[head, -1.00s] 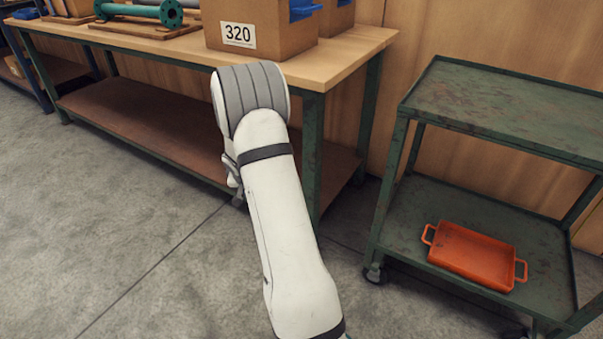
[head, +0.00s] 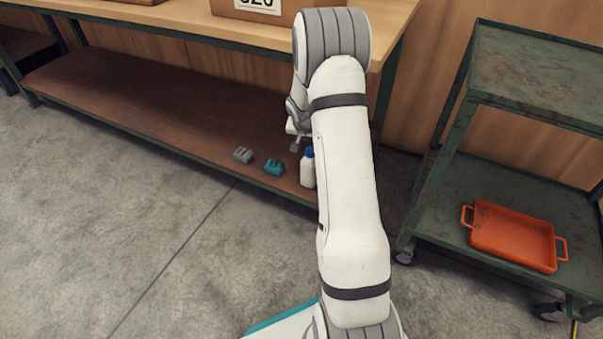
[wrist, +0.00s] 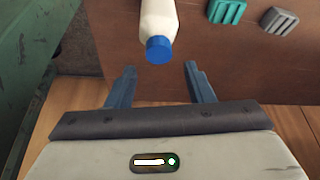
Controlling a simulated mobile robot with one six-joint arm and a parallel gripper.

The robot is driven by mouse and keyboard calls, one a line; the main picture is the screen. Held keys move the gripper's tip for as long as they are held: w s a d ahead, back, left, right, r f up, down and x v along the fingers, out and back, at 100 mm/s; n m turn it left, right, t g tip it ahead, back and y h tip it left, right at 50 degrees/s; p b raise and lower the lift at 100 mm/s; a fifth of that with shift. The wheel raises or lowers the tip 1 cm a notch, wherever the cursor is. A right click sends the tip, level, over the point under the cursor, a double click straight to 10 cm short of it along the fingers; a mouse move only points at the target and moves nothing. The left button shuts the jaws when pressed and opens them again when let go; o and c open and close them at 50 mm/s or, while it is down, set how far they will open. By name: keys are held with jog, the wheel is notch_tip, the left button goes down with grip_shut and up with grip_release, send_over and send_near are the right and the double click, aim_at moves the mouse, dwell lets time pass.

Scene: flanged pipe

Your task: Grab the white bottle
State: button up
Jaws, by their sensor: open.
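The white bottle (head: 308,170) with a blue cap stands upright on the brown lower shelf of the workbench, close to its front edge. My arm hides part of its right side in the head view. In the wrist view the bottle (wrist: 158,22) shows its blue cap toward me, ahead of the fingertips and between their lines. My gripper (wrist: 158,72) is open and empty. In the head view my gripper (head: 296,146) is small and partly hidden, just behind and above the bottle.
A teal block (head: 274,167) and a grey block (head: 243,155) lie left of the bottle on the shelf (head: 150,115). A bench leg stands to the right, partly behind my arm. A green cart (head: 520,85) with an orange tray (head: 512,237) stands at right.

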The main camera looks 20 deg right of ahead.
jog(key=shift+o, duration=0.8)
jog(key=shift+d+f, duration=0.1)
jog(key=shift+f, duration=0.1)
jog(key=shift+o, duration=0.3)
jog(key=shift+b+x, duration=0.5)
jog(key=shift+x, duration=0.55)
jog(key=b+x, duration=0.2)
jog(key=x, duration=0.3)
jog(key=shift+w+d+f+b, duration=0.1)
jog(key=shift+w+d+b, duration=0.1)
jog(key=shift+b, duration=0.1)
jog(key=shift+c, duration=0.6)
grip_shut()
